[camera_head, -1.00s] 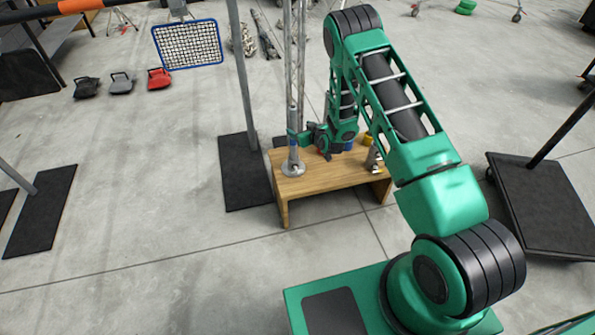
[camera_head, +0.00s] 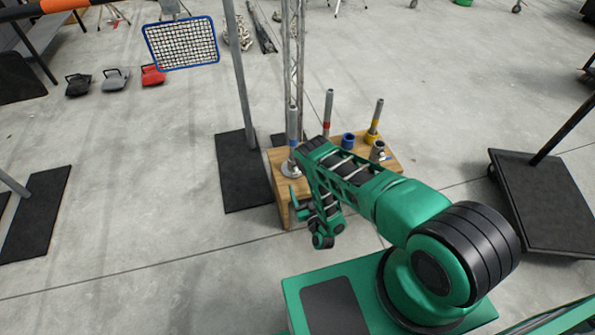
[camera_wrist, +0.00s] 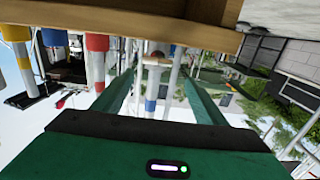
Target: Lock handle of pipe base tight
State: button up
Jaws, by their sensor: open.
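A grey pipe with a blue band (camera_head: 292,125) stands upright in a round metal pipe base (camera_head: 290,169) at the left end of a wooden table. The pipe also shows in the wrist view (camera_wrist: 150,92), whose picture is upside down. A small reddish part (camera_wrist: 155,61) is near the foot of that pipe; I cannot tell whether it is the base's handle. My gripper (camera_head: 297,203) is at the table's front left side, apart from the pipe base. Its two green fingers are spread in the wrist view (camera_wrist: 160,100), with nothing held between them.
The wooden table (camera_head: 281,197) also bears a red-banded pipe (camera_head: 328,110), a yellow-banded pipe (camera_head: 376,115), a blue socket (camera_head: 347,140) and a grey fitting (camera_head: 377,151). A post on a black plate (camera_head: 238,170) stands close left. Floor in front is clear.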

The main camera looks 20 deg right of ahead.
aim_at(298, 172)
jog(key=shift+h, duration=0.3)
jog(key=w, duration=0.6)
jog(key=w+f, duration=0.1)
jog(key=w, duration=0.2)
jog(key=shift+w+d, duration=0.2)
jog(key=shift+w, duration=0.2)
jog(key=c, duration=1.1)
